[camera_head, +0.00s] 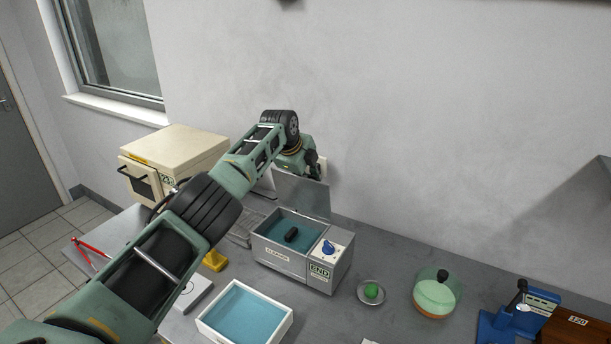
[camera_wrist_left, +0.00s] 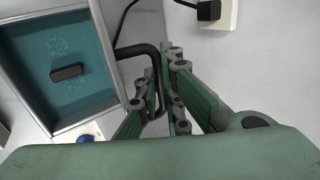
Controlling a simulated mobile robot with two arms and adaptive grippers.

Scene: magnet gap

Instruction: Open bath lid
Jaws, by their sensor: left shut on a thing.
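The bath is a grey metal box (camera_head: 281,258) with a blue knob on its front right, standing against the back of the table. Its grey lid (camera_head: 302,194) stands raised and tilted up at the rear. The open basin has a teal inside, and a dark oblong piece (camera_head: 291,234) lies in it; this piece also shows in the left wrist view (camera_wrist_left: 68,72). My left gripper (camera_head: 314,172) is at the lid's upper edge. In the left wrist view its fingers (camera_wrist_left: 163,88) are shut around the black lid handle (camera_wrist_left: 136,50). My right gripper is out of view.
A cream box with a door (camera_head: 175,160) stands left of the bath. A white tray with a teal inside (camera_head: 206,324) is in front. A green ball on a dish (camera_head: 371,291), a green pot (camera_head: 436,296) and a blue device (camera_head: 497,325) stand to the right. The wall is close behind.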

